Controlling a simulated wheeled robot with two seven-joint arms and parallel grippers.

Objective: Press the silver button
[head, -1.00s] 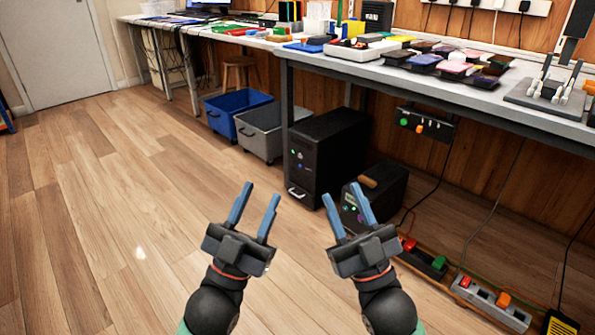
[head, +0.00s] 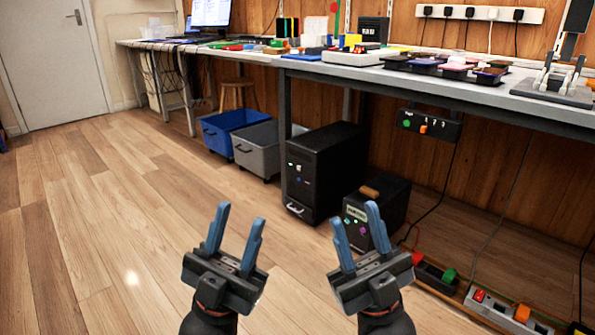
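I cannot make out a clearly silver button at this size. A black tower case (head: 326,172) stands on the floor under the bench, with small green, white and bluish marks on its front and a pale handle low down. A smaller black box (head: 377,207) to its right has a pale display and small coloured buttons on its front. My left gripper (head: 239,215) is open and empty, over the floor in front of the tower. My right gripper (head: 355,215) is open and empty, and its fingers overlap the smaller box in the picture.
A long workbench (head: 440,88) carries phones in trays, tools and a monitor (head: 210,13). A control box (head: 428,124) with green and orange buttons hangs below it. Blue (head: 230,132) and grey (head: 262,146) bins stand left of the tower. Power strips (head: 505,308) lie right. Floor at left is clear.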

